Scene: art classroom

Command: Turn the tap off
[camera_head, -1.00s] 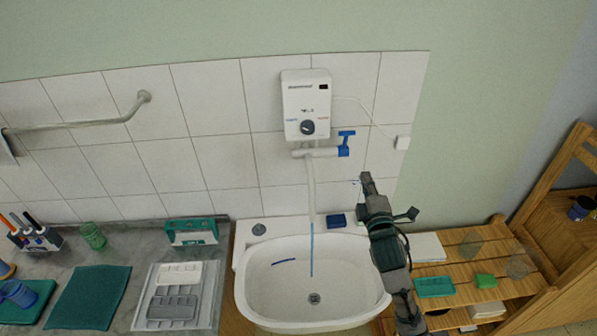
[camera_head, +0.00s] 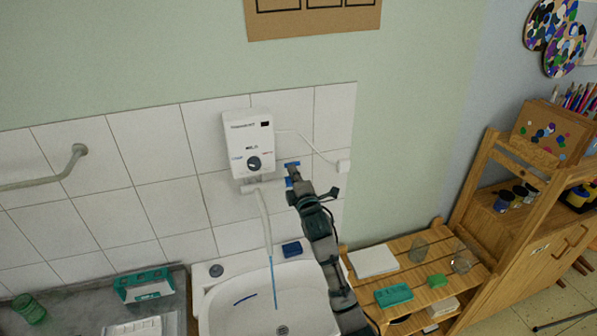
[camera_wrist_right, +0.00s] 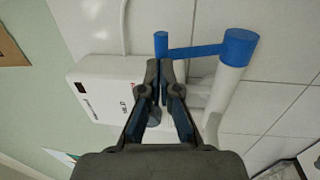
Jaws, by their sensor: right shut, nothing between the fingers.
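The blue tap lever (camera_head: 292,164) sits on the white pipe under the white wall water heater (camera_head: 246,135). A thin blue stream of water (camera_head: 273,285) falls from the white hose into the white sink (camera_head: 236,322). My right gripper (camera_head: 292,177) is raised at the lever and partly covers it. In the right wrist view, my right gripper (camera_wrist_right: 162,68) has its fingertips together, with nothing between them. They lie just below the narrow end of the blue lever (camera_wrist_right: 195,52); I cannot tell whether they touch it. My left gripper is not in view.
The white heater (camera_wrist_right: 105,90) is close beside the fingers in the wrist view. A wooden shelf (camera_head: 425,262) with small items stands right of the sink. A dark blue block (camera_head: 291,249) lies on the sink's back edge. A grey counter (camera_head: 75,322) is at left.

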